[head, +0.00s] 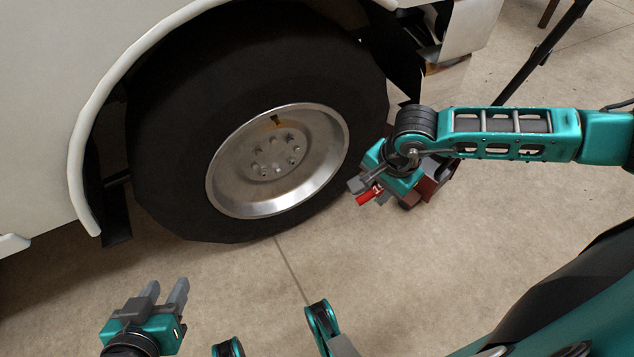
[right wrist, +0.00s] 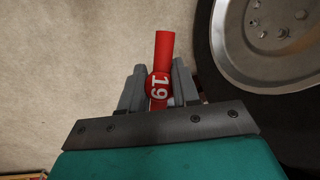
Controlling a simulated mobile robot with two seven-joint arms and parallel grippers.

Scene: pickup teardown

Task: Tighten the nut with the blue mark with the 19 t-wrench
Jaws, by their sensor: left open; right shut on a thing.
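The wheel (head: 330,150) is on the vehicle, with several nuts (head: 279,154) in a ring around its hub. I cannot make out a blue mark on any of them. My right gripper (head: 364,190) is to the right of the wheel, apart from it, and shut on the red 19 t-wrench (head: 370,194). In the right wrist view the wrench (right wrist: 163,52) shows its white "19" between the fingers (right wrist: 158,88); much of it is hidden by the gripper. My left gripper (head: 167,290) is open and empty at the lower left, above the floor.
The white vehicle body (head: 50,110) and its wheel arch (head: 80,130) surround the tyre (head: 165,150). A dark slanted pole (head: 540,55) stands at the upper right. The concrete floor (head: 250,290) in front of the wheel is clear.

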